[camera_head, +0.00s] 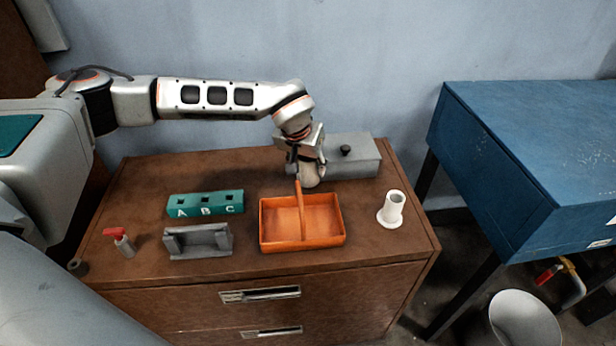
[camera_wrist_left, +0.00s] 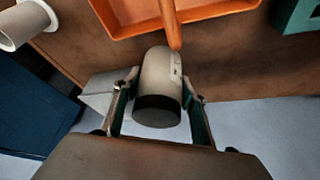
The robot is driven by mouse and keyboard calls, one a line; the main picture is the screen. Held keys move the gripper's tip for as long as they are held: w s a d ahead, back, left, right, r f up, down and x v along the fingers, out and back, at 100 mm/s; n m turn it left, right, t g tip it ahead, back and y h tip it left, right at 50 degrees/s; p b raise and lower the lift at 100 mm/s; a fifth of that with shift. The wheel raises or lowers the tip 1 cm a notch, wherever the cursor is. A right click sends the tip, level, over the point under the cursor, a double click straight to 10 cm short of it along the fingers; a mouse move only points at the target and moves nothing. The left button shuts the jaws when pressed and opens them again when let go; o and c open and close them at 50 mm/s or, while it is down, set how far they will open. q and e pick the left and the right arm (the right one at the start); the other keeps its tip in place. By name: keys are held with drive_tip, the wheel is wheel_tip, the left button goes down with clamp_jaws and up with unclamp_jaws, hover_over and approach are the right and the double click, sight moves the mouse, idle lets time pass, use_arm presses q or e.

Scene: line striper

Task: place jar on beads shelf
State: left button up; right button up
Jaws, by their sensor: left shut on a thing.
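My left gripper (camera_head: 307,163) is shut on a beige jar (camera_head: 309,176) above the back of the brown cabinet, just behind the orange caddy. In the left wrist view, the jar (camera_wrist_left: 160,72) lies between the two fingers of the left gripper (camera_wrist_left: 164,90), its dark end towards the camera. Small dark marks show on the jar's side. The caddy's handle overlaps the jar there; I cannot tell if they touch. No shelf marked for beads can be made out. My right gripper is not in view.
The orange caddy (camera_head: 268,240), a green ABC block (camera_head: 205,203), a grey stand (camera_head: 198,243), a red-topped bottle (camera_head: 122,241), a white holder (camera_head: 393,208) and a grey knobbed box (camera_head: 358,165) stand on the cabinet (camera_head: 365,245). A blue table (camera_head: 540,140) is at right.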

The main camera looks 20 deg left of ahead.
sight(308, 177)
use_arm(q)
drive_tip(key=shift+f+b, duration=0.3)
drive_tip(key=shift+f, duration=1.65)
drive_tip(key=shift+f, duration=0.1)
drive_tip(key=o, duration=1.5)
drive_tip(key=shift+f, duration=0.15)
